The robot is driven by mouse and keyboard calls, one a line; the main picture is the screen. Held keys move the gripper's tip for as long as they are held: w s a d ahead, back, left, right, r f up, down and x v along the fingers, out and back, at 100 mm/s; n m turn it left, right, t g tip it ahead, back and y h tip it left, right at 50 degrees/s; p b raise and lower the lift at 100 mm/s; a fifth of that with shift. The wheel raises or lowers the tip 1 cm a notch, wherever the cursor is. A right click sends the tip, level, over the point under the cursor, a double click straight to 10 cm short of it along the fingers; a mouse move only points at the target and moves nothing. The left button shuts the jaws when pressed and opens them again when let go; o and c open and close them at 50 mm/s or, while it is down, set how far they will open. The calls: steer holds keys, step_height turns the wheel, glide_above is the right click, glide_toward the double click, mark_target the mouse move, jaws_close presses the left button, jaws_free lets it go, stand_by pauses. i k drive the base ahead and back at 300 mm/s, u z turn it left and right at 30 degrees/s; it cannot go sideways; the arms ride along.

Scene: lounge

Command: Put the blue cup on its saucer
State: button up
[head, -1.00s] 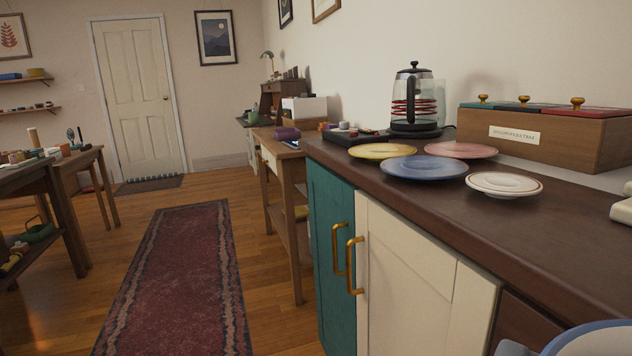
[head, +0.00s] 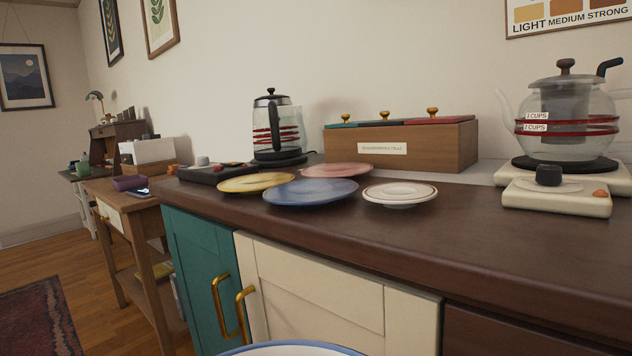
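The blue cup (head: 290,350) shows only as a blue rim with a pale inside, cut off by the bottom edge of the head view. It overlaps the cream cabinet front, low and close to the camera. Its body and handle are out of the picture. The blue saucer (head: 310,192) lies on the dark counter, empty, beyond and above the cup in the picture. My gripper is not visible, so its hold on the cup cannot be seen.
A yellow saucer (head: 255,183), a pink saucer (head: 338,170) and a white saucer (head: 399,195) surround the blue one closely. A kettle (head: 278,130), a wooden tea box (head: 400,145) and a glass teapot (head: 565,120) on a scale stand behind. The counter's front right (head: 480,235) is clear.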

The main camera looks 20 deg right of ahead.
mark_target(313, 190)
steer(key=z, duration=0.1)
steer(key=i, duration=0.95)
steer(key=u, duration=0.25)
